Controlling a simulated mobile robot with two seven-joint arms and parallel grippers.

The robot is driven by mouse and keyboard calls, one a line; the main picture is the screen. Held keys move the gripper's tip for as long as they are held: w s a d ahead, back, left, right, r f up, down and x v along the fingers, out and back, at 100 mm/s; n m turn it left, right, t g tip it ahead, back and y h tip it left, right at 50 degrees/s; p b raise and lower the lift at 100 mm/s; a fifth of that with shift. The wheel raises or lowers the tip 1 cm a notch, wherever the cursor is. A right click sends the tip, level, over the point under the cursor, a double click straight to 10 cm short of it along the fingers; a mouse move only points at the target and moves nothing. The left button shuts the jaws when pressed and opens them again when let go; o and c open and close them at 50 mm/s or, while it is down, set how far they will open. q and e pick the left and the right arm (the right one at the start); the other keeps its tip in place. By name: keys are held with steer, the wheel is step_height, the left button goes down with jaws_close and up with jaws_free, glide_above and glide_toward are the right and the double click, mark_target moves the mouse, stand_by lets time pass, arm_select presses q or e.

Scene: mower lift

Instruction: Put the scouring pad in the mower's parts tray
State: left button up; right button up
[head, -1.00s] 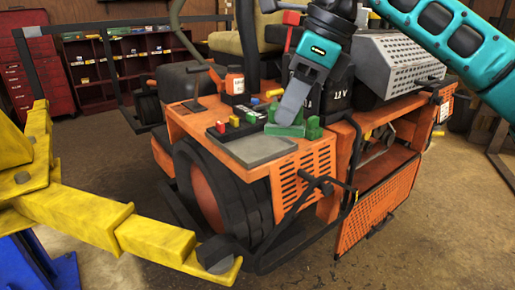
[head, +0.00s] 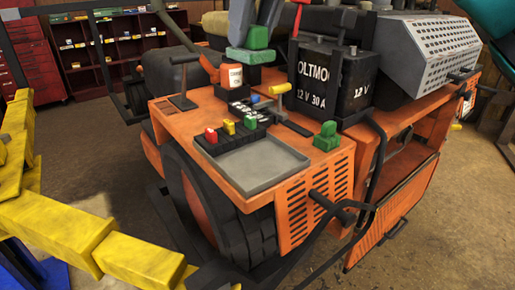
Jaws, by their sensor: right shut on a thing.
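My right gripper (head: 256,24) comes in at the top of the head view, shut on a green block-topped piece with a flat darker green underside, which looks to be the scouring pad (head: 244,55). The pad is held up in front of the seat area, behind the orange-and-white bottle as seen in the picture, clear of the deck as far as I can tell. The mower's parts tray (head: 262,166) is a shallow grey, empty tray on the orange deck, nearer and lower in the picture. My left gripper is not in view.
Another green piece (head: 327,137) stands right of the tray. Yellow lift arms (head: 95,235) fill the left front.

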step_height(320, 180, down, 19)
steer(key=shift+s+f, duration=0.1)
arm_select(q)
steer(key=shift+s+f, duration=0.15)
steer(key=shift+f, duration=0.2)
arm_select(e)
steer(key=shift+f, duration=0.3)
steer(key=shift+f+b, duration=0.2)
steer(key=shift+b, duration=0.25)
steer(key=o, duration=0.9)
steer(key=shift+c, duration=0.2)
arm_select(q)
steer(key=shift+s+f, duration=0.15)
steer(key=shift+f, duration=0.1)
arm_select(e)
steer(key=shift+o, duration=0.4)
steer(key=shift+r, duration=0.1)
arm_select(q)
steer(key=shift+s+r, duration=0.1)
